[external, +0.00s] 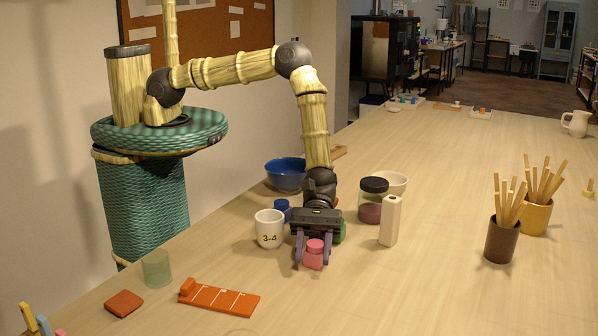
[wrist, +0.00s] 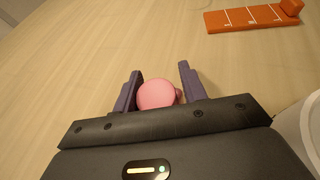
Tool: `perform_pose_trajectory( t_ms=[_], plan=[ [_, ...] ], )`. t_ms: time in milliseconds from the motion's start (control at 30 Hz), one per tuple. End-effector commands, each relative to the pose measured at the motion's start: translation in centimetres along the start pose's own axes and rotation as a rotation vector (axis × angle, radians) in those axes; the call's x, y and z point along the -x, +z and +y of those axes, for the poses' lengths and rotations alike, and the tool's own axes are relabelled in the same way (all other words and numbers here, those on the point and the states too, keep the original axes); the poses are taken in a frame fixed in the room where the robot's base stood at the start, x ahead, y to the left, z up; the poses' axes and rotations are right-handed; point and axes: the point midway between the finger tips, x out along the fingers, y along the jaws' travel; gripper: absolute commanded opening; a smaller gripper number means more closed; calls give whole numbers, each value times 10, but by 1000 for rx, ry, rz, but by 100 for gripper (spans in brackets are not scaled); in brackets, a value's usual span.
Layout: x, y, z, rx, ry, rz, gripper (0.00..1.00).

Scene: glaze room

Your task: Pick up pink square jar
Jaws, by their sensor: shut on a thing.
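The pink square jar (external: 315,251) is between the fingers of my gripper (external: 312,262) in the external view. It has a rounded pink lid, which shows from above in the wrist view (wrist: 157,95). My gripper (wrist: 160,82) points down and is shut on the jar. My gripper's palm hides part of the jar in the wrist view. Whether the jar's base touches the table is hard to tell.
A white cup marked 3-4 (external: 268,231) stands close on the left, with a blue jar (external: 283,208) behind. A dark-lidded jar (external: 372,206) and cream bottle (external: 390,222) stand right. An orange marked board (external: 225,300) lies front left. The table's right foreground is clear.

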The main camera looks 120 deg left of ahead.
Motion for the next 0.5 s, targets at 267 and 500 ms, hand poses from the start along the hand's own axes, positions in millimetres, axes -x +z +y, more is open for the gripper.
perform_pose_trajectory(
  t_ms=[267, 500],
  plan=[
    [1, 0, 0, 3, 0, 3, 13],
    [9, 20, 0, -1, 2, 2, 13]
  ],
)
